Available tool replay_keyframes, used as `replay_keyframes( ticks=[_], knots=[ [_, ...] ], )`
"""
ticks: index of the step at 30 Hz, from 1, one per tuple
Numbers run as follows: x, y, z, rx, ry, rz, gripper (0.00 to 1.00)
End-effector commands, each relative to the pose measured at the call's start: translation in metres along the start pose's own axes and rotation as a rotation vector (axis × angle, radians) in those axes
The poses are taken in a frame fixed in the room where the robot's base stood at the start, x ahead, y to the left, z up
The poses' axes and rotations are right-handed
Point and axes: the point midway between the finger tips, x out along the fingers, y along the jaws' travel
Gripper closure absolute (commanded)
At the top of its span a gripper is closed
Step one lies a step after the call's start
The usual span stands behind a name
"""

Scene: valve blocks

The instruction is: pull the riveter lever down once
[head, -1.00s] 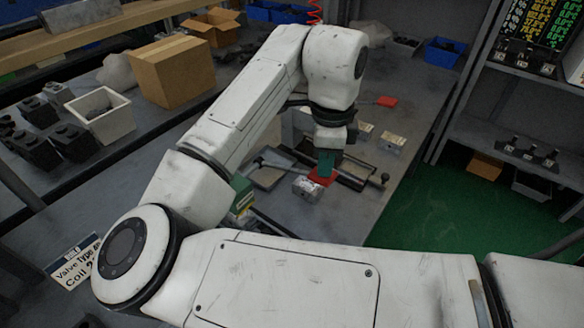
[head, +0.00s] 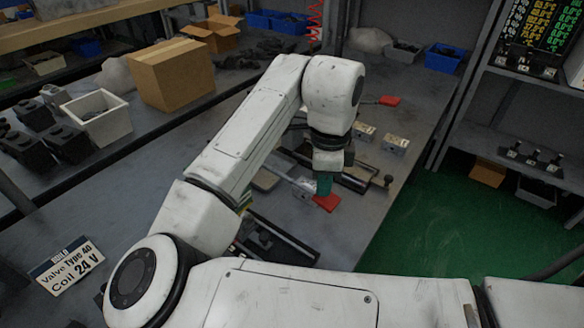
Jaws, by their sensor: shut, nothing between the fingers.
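A flat red handle end (head: 326,203), which appears to be the riveter lever's, shows just below my gripper (head: 324,187). My gripper's teal fingers are shut, point down and meet or nearly meet its top. I cannot tell whether they touch it. Nothing shows held between them. A grey metal block (head: 303,188) lies just left of the fingers. A dark rail-like fixture (head: 352,181) runs behind them, partly hidden by my wrist. The rest of the lever and the riveter body are hidden or hard to make out.
Another red-ended piece (head: 390,100) lies farther back. Two small metal blocks stand right of my wrist, one of them nearer (head: 395,144). A dark frame (head: 272,238) lies at the front. Green floor is clear at right.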

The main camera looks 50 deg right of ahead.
Motion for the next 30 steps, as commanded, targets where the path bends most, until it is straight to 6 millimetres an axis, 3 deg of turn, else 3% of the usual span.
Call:
replay_keyframes(
  ticks=[30],
  knots=[
    [0.068,0.0,-0.001,0.002,0.003,0.002,1.0]
  ],
)
